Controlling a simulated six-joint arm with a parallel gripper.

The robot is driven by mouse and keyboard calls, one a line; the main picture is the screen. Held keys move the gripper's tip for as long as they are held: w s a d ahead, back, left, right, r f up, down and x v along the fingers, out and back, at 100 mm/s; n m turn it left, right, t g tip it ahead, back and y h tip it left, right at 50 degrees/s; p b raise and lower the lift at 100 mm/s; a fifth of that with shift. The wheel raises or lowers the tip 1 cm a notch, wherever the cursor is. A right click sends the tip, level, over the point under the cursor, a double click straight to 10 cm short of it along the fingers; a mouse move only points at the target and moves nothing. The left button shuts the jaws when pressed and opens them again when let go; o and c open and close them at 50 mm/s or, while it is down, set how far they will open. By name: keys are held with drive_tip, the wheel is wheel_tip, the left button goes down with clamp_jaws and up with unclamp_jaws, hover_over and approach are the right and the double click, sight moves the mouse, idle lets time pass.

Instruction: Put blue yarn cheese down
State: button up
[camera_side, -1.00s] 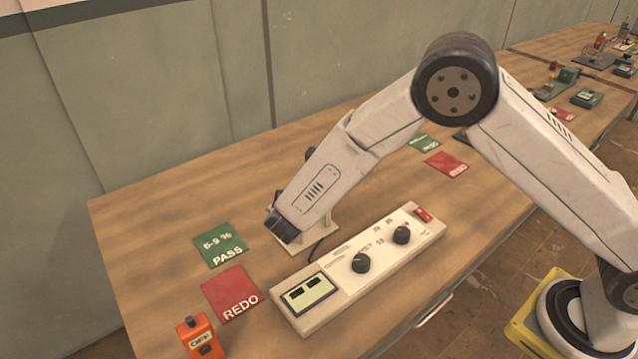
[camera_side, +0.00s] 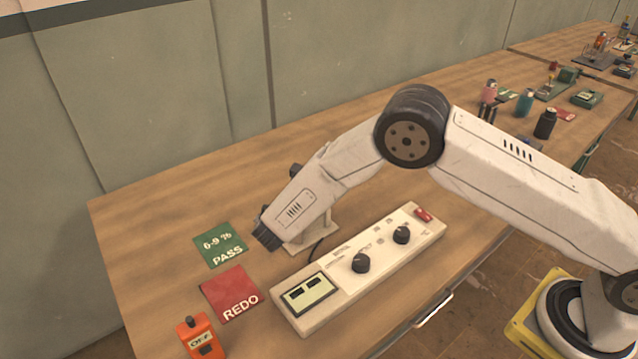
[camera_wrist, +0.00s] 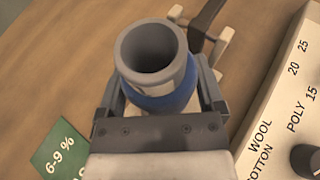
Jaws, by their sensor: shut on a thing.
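The blue yarn cheese (camera_wrist: 168,97) is a blue wound package on a grey hollow tube, seen in the wrist view. My gripper (camera_wrist: 160,100) is shut on it, with a finger on either side. In the side view my gripper (camera_side: 266,238) is low beside the right edge of the green "6-9 % PASS" card (camera_side: 218,246). The yarn is hidden behind my gripper there, so I cannot tell whether it touches the table. The red REDO card (camera_side: 231,293) lies in front of the green card.
The white meter box (camera_side: 360,264) with dials lies to the right. A beige stand (camera_side: 318,236) is close beside my gripper. An orange handheld device (camera_side: 200,337) stands at the front left. A pink item (camera_side: 490,92), a teal bottle (camera_side: 524,104) and a black bottle (camera_side: 546,124) stand farther right.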

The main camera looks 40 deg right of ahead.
drive_tip(key=shift+f, duration=1.3)
drive_tip(key=shift+f, duration=0.1)
drive_tip(key=o, duration=1)
drive_tip(key=shift+o, duration=0.2)
drive_tip(key=v, duration=1.2)
drive_tip(key=shift+d, duration=0.1)
